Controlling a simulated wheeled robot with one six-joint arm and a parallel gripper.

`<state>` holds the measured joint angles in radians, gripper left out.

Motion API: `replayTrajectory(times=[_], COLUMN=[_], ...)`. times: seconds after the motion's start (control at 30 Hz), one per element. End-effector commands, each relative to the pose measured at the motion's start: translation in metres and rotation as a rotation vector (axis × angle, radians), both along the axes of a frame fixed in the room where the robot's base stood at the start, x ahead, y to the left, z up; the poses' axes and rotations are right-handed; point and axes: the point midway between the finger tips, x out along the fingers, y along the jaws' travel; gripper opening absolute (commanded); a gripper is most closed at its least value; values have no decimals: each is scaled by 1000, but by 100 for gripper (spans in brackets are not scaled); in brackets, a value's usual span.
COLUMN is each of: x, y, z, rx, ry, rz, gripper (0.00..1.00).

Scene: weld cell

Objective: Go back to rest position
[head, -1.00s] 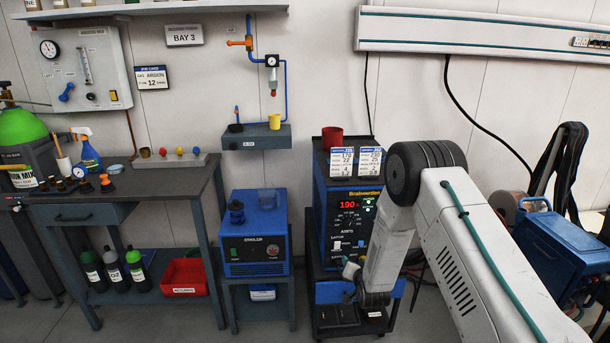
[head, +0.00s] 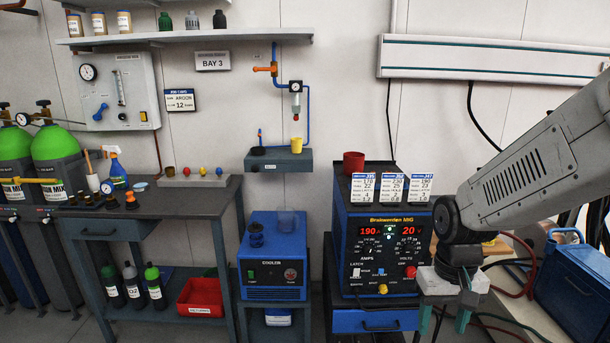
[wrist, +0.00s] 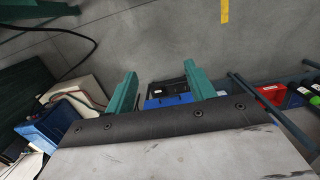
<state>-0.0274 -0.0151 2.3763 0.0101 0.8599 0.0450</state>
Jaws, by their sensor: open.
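My gripper (head: 443,318) hangs from my arm at the right of the head view, in front of the right side of the welder. Beyond the fingers lies grey floor.
The blue welder (head: 375,222) stands left of my gripper, with a red cup (head: 353,162) on top. A blue cooler (head: 274,268) and a workbench (head: 90,212) are further left. A blue box (head: 572,275) and cables are at the right. Open floor (wrist: 160,40) shows in the wrist view.

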Motion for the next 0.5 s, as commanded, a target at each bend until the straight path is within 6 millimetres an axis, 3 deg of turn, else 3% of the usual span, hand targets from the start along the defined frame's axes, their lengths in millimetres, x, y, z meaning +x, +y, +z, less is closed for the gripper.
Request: replayTrajectory(times=[0.1,0.3,0.5], x=[-47,-117,-155], y=[-4,-8,-11], z=[37,81,108], rx=[-2,-4,-7], ry=[34,45,-67], rz=[20,38,31], gripper=[55,55,55])
